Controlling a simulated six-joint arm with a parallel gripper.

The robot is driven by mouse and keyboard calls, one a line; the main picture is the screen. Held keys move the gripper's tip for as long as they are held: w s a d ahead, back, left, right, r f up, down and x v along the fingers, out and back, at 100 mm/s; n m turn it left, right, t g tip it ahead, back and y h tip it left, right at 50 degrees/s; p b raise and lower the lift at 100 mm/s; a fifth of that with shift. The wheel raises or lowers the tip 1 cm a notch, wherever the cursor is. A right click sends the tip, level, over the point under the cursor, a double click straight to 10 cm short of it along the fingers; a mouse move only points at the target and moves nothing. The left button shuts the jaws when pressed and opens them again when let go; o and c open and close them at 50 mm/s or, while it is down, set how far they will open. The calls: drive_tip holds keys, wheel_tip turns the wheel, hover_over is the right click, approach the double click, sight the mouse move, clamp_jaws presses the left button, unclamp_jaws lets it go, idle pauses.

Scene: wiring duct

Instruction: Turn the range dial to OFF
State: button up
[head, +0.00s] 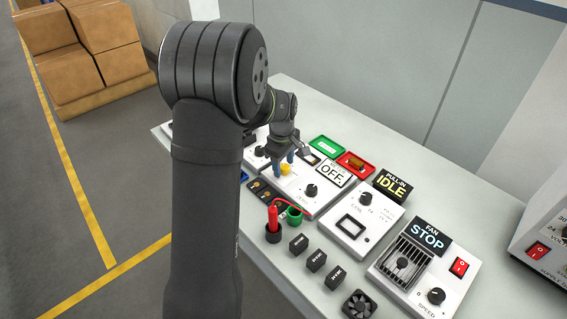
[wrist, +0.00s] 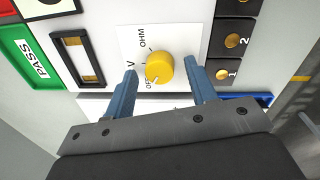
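The yellow range dial (wrist: 159,67) sits on a white plate marked OFF, V and OHM; it also shows in the head view (head: 285,169). I cannot tell for certain which mark its pointer faces. A display sign (head: 331,174) beside it reads OFF. My gripper (wrist: 163,88) is open, its blue fingers on either side of the dial with gaps between them and it. In the head view my gripper (head: 284,159) is low over the panel at the dial. Part of the meter's panel is hidden behind my arm.
A green PASS plate (wrist: 33,66) and a red plate (head: 355,164) lie behind the meter. Numbered black terminals (wrist: 230,42) stand beside the dial. A red probe (head: 272,218), small black blocks, a coil unit (head: 350,226) and a fan unit (head: 413,271) occupy the bench.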

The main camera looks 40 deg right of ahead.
sight(282, 168)
drive_tip(key=shift+r, duration=0.1)
wheel_tip(282, 168, up, 17)
drive_tip(key=shift+a, duration=0.45)
drive_tip(key=shift+s, duration=0.1)
idle(0.5)
drive_tip(key=f, duration=1.1)
drive_tip(key=d+f, duration=0.1)
drive_tip(key=f, duration=0.5)
drive_tip(key=shift+f, duration=0.15)
